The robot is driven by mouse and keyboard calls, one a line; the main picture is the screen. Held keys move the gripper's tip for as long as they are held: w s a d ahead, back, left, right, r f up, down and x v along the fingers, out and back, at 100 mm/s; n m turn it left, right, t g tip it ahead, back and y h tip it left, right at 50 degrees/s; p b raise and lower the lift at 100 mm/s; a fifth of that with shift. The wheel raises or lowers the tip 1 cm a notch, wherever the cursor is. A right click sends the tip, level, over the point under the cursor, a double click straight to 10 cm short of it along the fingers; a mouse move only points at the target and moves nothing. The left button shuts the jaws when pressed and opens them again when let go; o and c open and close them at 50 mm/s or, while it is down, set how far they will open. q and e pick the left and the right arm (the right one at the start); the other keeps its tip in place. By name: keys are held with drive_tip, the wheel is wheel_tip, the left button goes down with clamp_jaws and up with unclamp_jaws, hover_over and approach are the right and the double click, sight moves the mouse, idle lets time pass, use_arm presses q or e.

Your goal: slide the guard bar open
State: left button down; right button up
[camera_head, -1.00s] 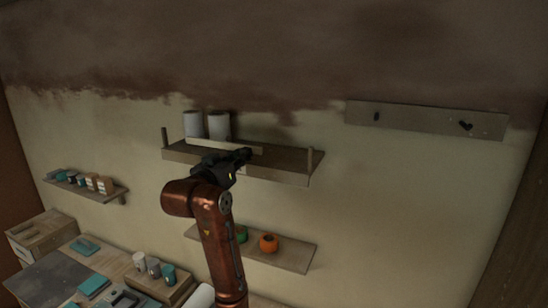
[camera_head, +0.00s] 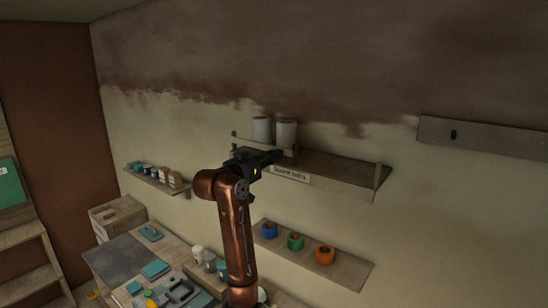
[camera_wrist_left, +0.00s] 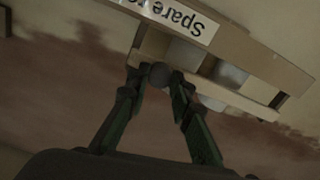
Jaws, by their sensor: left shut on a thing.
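The guard bar (camera_head: 248,143) is a pale strip along the front of the upper shelf (camera_head: 330,168), near its left end, in front of two white rolls (camera_head: 286,133). My left gripper (camera_head: 279,156) is at the bar's right part. In the left wrist view, my left gripper (camera_wrist_left: 158,76) is shut on a round dark knob (camera_wrist_left: 159,74) on the guard bar (camera_wrist_left: 240,103). The shelf's front edge with a "Spare ro…" label (camera_wrist_left: 180,18) appears upside down there. My right gripper is not in view.
The right part of the upper shelf is clear, with a post (camera_head: 379,176) at its end. A lower shelf (camera_head: 345,268) holds blue, green and orange rolls. A board (camera_head: 485,138) is on the wall at right. A cluttered bench (camera_head: 115,262) stands lower left.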

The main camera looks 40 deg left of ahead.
use_arm(q)
drive_tip(key=shift+a+r, duration=0.1)
drive_tip(key=shift+a, duration=0.05)
drive_tip(key=c, duration=2)
unclamp_jaws()
drive_tip(key=shift+c, duration=0.2)
drive_tip(key=o, duration=0.3)
drive_tip(key=shift+a, duration=0.15)
drive_tip(key=s, duration=1.2)
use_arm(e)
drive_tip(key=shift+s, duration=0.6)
